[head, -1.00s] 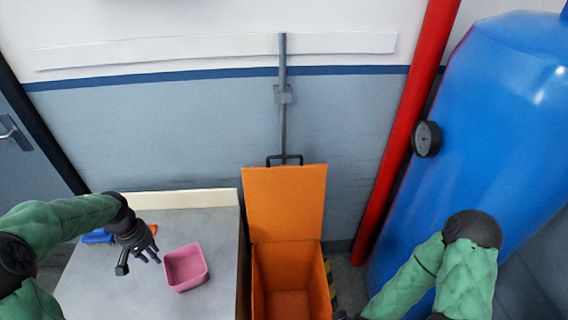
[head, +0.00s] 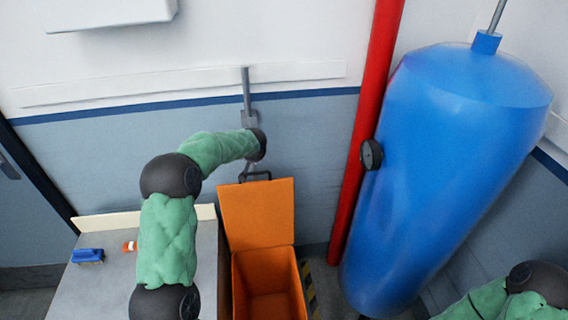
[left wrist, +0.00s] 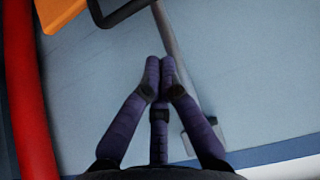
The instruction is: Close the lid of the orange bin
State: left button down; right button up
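The orange bin (head: 236,286) stands on the floor, its lid (head: 258,213) raised upright against the wall side. A dark handle (head: 255,176) sits on the lid's top edge. In the left wrist view the handle (left wrist: 122,14) and a corner of the orange lid (left wrist: 58,12) show at the top. My left gripper (left wrist: 160,68) has its purple fingertips together, with nothing between them, below the handle and apart from it. In the head view my left arm reaches up to the wall behind the lid; its fingers are mostly hidden. My right gripper is out of view.
A grey table (head: 95,282) stands left of the bin, with a blue brush-like object (head: 88,256) and a small orange-white item (head: 130,246). A red pipe (head: 362,130) and a blue tank (head: 450,170) are on the right. A grey wall pipe (head: 247,90) runs down behind the lid.

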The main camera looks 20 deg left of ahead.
pick_arm(q)
jog(key=w+d+r+x, duration=0.1)
jog(key=x, duration=0.9)
jog(key=shift+s+d+f, duration=0.1)
jog(key=shift+s+d, duration=0.4)
jog(key=shift+s, duration=0.25)
jog(key=shift+s+d+f, duration=0.15)
jog(key=shift+s+d, duration=0.35)
jog(key=shift+s, duration=0.3)
